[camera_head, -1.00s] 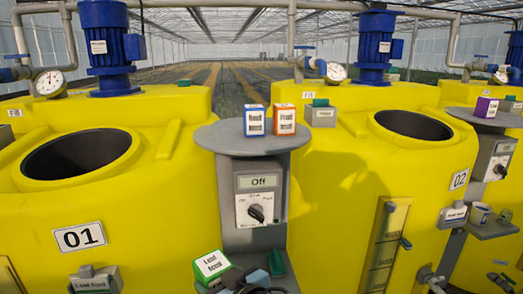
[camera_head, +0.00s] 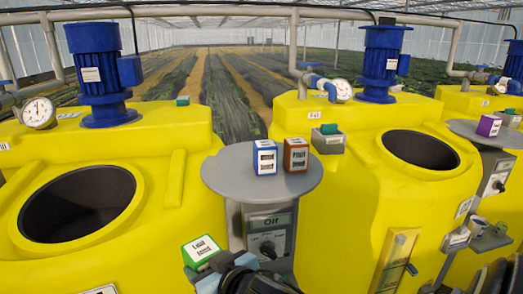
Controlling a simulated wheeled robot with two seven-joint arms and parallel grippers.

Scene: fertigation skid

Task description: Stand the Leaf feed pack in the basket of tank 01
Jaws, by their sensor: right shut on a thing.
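The Leaf feed pack (camera_head: 201,250), a white-faced box with green sides, is at the bottom centre of the head view, tilted. My left gripper is not in view.
A grey round shelf (camera_head: 225,180) holds a blue pack (camera_head: 265,157) and an orange-brown pack (camera_head: 296,155), right behind the held pack. A control box (camera_head: 270,235) reads Off below it. Blue motor (camera_head: 98,75) and gauge (camera_head: 38,112) stand behind tank 01's opening. Tank 02 (camera_head: 345,200) is at right.

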